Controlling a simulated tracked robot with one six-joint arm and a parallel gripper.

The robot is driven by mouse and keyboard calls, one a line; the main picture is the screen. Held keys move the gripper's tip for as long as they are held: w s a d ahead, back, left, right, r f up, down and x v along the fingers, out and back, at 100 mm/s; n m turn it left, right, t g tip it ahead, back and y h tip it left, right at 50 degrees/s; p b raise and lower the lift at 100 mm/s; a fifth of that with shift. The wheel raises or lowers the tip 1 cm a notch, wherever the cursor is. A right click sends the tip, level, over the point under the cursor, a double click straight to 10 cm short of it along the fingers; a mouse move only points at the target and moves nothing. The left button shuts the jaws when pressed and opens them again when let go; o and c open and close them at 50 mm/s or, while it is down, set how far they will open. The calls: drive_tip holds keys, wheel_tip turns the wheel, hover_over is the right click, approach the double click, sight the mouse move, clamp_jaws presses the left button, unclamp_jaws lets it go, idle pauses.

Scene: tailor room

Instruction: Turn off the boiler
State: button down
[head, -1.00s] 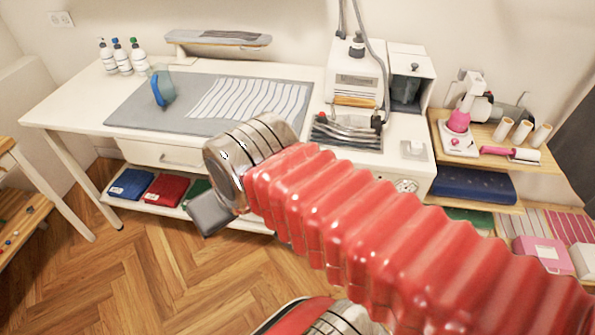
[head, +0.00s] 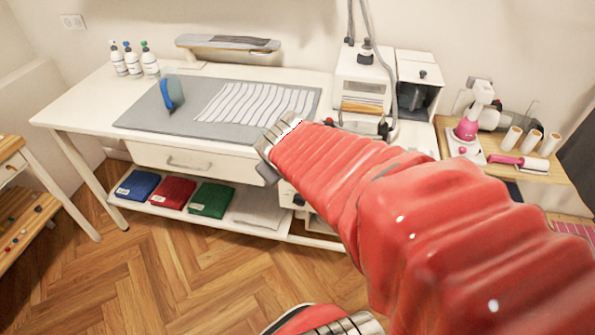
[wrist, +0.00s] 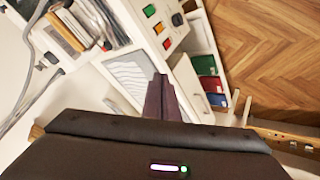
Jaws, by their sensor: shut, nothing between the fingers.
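The boiler (head: 362,85) is a white box at the back right of the table in the head view, with a hose rising from it. My arm hides the front of its station there. In the wrist view a white panel (wrist: 185,42) shows green, orange and red switches or lights (wrist: 158,28) and a black knob (wrist: 178,19); whether any is on, I cannot tell. My gripper (wrist: 163,98) is shut and empty, its dark fingers pointing up the picture, below and apart from the panel. In the head view my arm hides the fingers.
Folded cloths (head: 172,191) lie on the shelf below. A wooden side shelf (head: 545,170) holds a pink-and-white machine (head: 467,130). The floor in front is clear.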

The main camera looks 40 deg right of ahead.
drive_tip(key=w+d+f+n, duration=0.2)
drive_tip(key=d+f, duration=0.4)
drive_tip(key=d, duration=0.3)
drive_tip(key=s+f+n+y, duration=0.3)
drive_tip(key=f, duration=0.7)
drive_tip(key=shift+s+d+n+t, duration=0.15)
drive_tip(key=shift+d+n+t, duration=0.15)
drive_tip(key=shift+t, duration=0.1)
drive_tip(key=shift+f, duration=0.15)
drive_tip(key=w+d+f, duration=0.4)
drive_tip(key=w+f, duration=0.3)
drive_tip(key=w, duration=0.1)
drive_tip(key=shift+w+d, duration=0.25)
drive_tip(key=shift+w, duration=0.05)
